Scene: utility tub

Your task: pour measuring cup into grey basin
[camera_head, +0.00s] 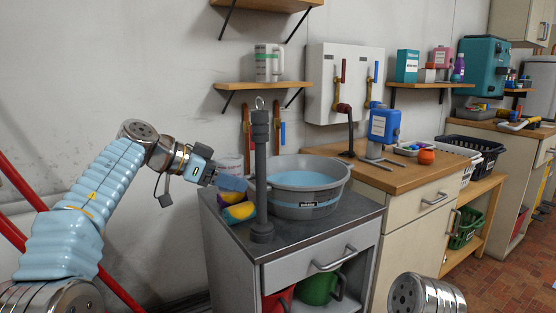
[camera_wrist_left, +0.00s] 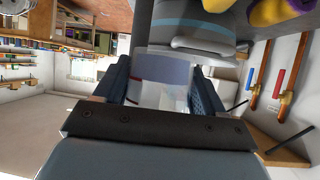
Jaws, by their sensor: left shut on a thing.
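The grey basin (camera_head: 306,208) stands on the dark top of a grey cabinet and holds blue water. My left gripper (camera_head: 231,182) is at the left of the basin, behind the sponges. It is shut on the measuring cup (camera_head: 229,163), a pale cup partly hidden behind the gripper. In the left wrist view the clear, whitish cup (camera_wrist_left: 160,92) sits between the two dark fingers, with the basin (camera_wrist_left: 195,35) beyond it. I cannot tell what the cup contains. My right gripper is not in view.
A dark upright post (camera_head: 261,170) stands at the front left of the basin. Yellow and purple sponges (camera_head: 238,212) lie left of it. A shelf (camera_head: 262,85) with a white-and-green container (camera_head: 268,62) hangs above. A blue device (camera_head: 383,128) stands on the wooden counter (camera_head: 400,178) at right.

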